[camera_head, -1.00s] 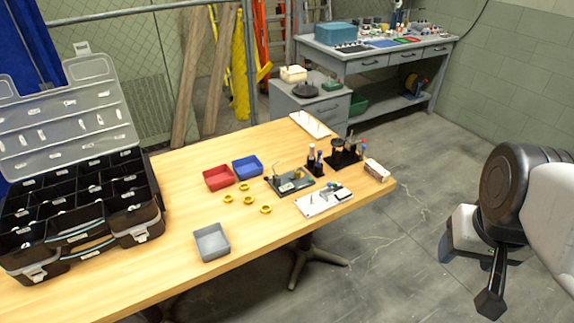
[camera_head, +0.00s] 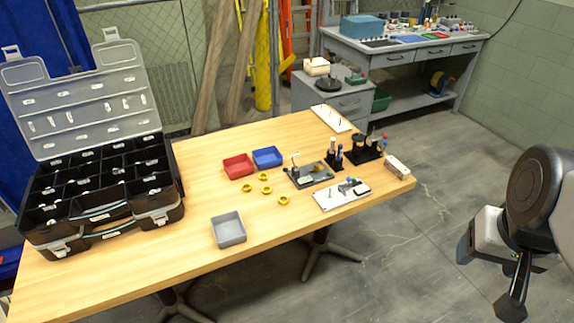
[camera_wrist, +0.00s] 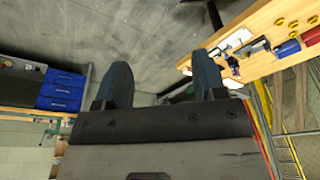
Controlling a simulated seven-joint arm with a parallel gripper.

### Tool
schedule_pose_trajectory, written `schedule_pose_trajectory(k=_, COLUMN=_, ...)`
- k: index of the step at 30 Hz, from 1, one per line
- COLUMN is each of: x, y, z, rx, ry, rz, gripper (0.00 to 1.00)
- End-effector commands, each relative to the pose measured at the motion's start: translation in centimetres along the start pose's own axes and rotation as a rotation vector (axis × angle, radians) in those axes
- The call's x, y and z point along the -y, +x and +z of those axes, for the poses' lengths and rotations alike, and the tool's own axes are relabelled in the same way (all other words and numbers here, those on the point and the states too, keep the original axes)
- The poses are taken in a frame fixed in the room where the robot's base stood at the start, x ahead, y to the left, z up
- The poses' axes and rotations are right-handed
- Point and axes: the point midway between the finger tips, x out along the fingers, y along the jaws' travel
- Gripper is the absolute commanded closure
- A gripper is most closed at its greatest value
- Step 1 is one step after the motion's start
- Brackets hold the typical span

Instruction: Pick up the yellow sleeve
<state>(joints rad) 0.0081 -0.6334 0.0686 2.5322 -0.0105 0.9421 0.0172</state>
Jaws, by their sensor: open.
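Several small yellow sleeves, ring-like in shape, lie on the wooden table, among them one nearest the grey tray (camera_head: 246,187), one at the back (camera_head: 264,176), one in the middle (camera_head: 266,190) and one to the right (camera_head: 283,201). They also show small at the upper right of the wrist view, one of them near the edge (camera_wrist: 280,22). I cannot tell which one is meant. My gripper (camera_wrist: 162,88) is open and empty. It is off the table's right side, far from the sleeves.
The table (camera_head: 150,270) carries a red tray (camera_head: 238,166), a blue tray (camera_head: 267,157), a grey tray (camera_head: 228,230), a black fixture (camera_head: 308,175), a white board (camera_head: 340,194) and a large open black organizer case (camera_head: 100,205). Grey floor lies open between table and arm.

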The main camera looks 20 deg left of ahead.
Motion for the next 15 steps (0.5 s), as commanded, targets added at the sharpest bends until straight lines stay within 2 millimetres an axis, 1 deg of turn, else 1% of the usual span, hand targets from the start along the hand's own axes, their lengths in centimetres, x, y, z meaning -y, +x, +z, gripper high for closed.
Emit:
schedule_pose_trajectory(k=5, x=0.1, y=0.0, z=-0.3, rx=0.002, ry=0.008, rz=-0.001, gripper=0.36)
schedule_pose_trajectory(k=8, x=0.4, y=0.0, z=-1.1, rx=0.004, ry=0.025, rz=-0.003, gripper=0.36)
schedule_pose_trajectory(k=11, x=0.9, y=0.2, z=-2.2, rx=0.012, ry=0.057, rz=-0.006, gripper=0.36)
schedule_pose_trajectory(k=15, x=2.1, y=0.6, z=-4.7, rx=0.024, ry=0.125, rz=-0.012, gripper=0.36)
